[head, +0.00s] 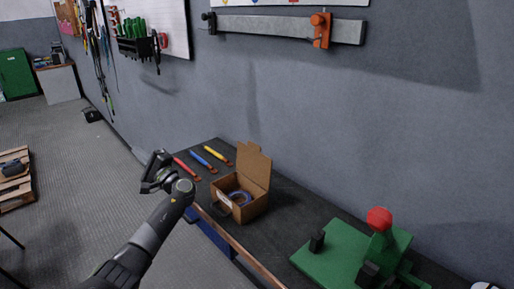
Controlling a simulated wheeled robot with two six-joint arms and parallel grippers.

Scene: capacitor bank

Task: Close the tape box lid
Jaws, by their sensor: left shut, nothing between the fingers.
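The brown cardboard tape box (243,211) sits on the dark workbench. Its lid (253,165) stands up, open, at the back right side of the box. A blue ring, seemingly a tape roll (240,198), shows inside. My left gripper (151,165) is shut and empty, in the air left of the box, beyond the bench's front edge and apart from the box. My right gripper is not in view.
Red (186,168), blue (203,161) and yellow (217,155) handled tools lie behind the box on the bench (285,213). A green fixture (345,254) with a red knob stands at the front right. A grey wall runs along the bench's right side.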

